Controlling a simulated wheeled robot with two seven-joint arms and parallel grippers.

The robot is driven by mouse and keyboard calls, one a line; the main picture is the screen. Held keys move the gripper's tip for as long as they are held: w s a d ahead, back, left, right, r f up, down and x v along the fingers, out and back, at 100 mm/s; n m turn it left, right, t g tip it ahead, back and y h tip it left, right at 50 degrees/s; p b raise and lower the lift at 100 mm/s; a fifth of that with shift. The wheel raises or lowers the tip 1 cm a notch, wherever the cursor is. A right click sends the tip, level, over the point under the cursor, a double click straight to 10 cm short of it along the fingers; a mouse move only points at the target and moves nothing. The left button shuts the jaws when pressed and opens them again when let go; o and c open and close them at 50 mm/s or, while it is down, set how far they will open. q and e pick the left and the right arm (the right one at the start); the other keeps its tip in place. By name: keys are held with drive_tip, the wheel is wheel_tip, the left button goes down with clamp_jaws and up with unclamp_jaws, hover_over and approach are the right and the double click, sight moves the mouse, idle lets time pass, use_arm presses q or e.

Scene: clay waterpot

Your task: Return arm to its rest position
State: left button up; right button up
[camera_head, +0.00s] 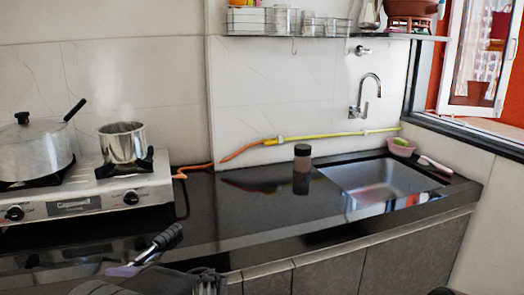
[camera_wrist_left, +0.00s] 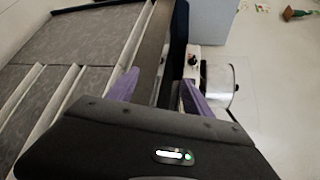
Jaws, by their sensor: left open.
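My left gripper (camera_head: 130,265) is low in the head view, at the front edge of the black counter below the stove. Part of my dark left arm shows beside it. In the left wrist view, the purple fingers of the gripper (camera_wrist_left: 158,92) are spread apart, with nothing held between them. Beyond them are the counter edge and cabinet fronts. My right gripper is not in view.
The stove (camera_head: 95,195) holds a lidded pot (camera_head: 35,150) and an open steel pot (camera_head: 122,145). A dark-lidded jar (camera_head: 302,158) stands left of the sink (camera_head: 385,180). A brown clay pot (camera_head: 410,8) is on the shelf.

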use_arm(q)
drive_tip(key=s+d+f+g+h+p, duration=0.1)
drive_tip(key=s+d+f+g+h, duration=0.15)
drive_tip(key=s+f, duration=0.4)
drive_tip(key=s+d+f+g+h+p, duration=0.1)
drive_tip(key=s+d+f+h+p, duration=0.15)
drive_tip(key=f, duration=0.65)
drive_tip(key=s+d+f+g+h+p, duration=0.1)
drive_tip(key=s+d+f+h, duration=0.1)
drive_tip(key=s+f+h, duration=0.45)
drive_tip(key=s+d+f+n+h+p, duration=0.2)
drive_tip(key=s+d, duration=0.1)
drive_tip(key=d, duration=0.3)
drive_tip(key=s+d+f+n+t+h+p, duration=0.1)
drive_tip(key=s+d+f+n+h+p, duration=0.1)
drive_tip(key=d, duration=0.4)
drive_tip(key=s+d+f+n+h+p, duration=0.1)
drive_tip(key=s+d+f+n+h, duration=0.1)
drive_tip(key=s+d, duration=0.4)
drive_tip(key=shift+d+n+t+h+p, duration=0.4)
drive_tip(key=shift+n+h, duration=0.25)
drive_tip(key=shift+n, duration=0.25)
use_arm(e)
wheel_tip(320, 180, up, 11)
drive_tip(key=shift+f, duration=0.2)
use_arm(q)
drive_tip(key=shift+c, duration=0.5)
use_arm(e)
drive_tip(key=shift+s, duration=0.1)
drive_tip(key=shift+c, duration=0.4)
